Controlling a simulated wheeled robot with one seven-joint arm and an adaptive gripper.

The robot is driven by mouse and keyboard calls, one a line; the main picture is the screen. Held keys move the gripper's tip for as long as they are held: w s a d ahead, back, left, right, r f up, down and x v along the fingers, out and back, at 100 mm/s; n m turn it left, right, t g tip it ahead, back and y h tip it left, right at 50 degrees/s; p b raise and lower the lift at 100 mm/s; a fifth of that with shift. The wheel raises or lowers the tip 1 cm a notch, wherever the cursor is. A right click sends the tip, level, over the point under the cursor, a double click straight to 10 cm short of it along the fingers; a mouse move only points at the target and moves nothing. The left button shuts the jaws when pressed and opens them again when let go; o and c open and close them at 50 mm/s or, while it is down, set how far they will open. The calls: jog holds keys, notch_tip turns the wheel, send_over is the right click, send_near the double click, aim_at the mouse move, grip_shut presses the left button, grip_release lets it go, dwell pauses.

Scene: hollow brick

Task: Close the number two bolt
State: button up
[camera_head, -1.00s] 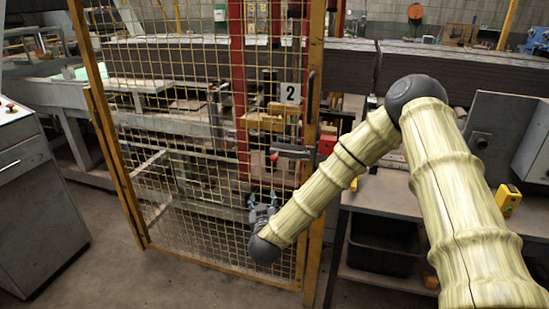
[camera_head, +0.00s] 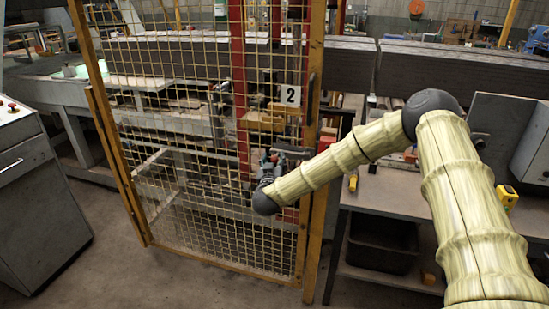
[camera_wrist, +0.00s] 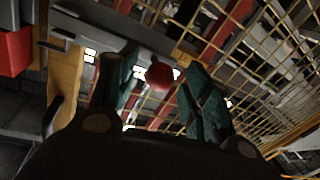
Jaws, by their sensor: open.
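The number two bolt (camera_head: 292,148) is a grey bar mechanism on the mesh door, below the white "2" plate (camera_head: 289,95). In the head view its red knob is largely hidden by my gripper (camera_head: 268,164), which is at the bolt's left end. In the wrist view the round red knob (camera_wrist: 158,76) shows between my two open teal fingers, near their tips. I cannot tell whether either finger touches it. The grey bolt bar (camera_wrist: 90,38) runs across the upper left of that view.
The yellow-framed mesh door (camera_head: 160,215) fills the left middle. Its right post (camera_head: 314,170) is beside the bolt. A grey bench (camera_head: 390,195) with a dark bin (camera_head: 380,250) under it stands at right. A grey cabinet (camera_head: 40,200) is at far left, with open floor between.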

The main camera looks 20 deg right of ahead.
jog(key=shift+w+d, duration=0.3)
jog(key=shift+w, duration=0.3)
jog(key=shift+c, duration=0.2)
grip_shut()
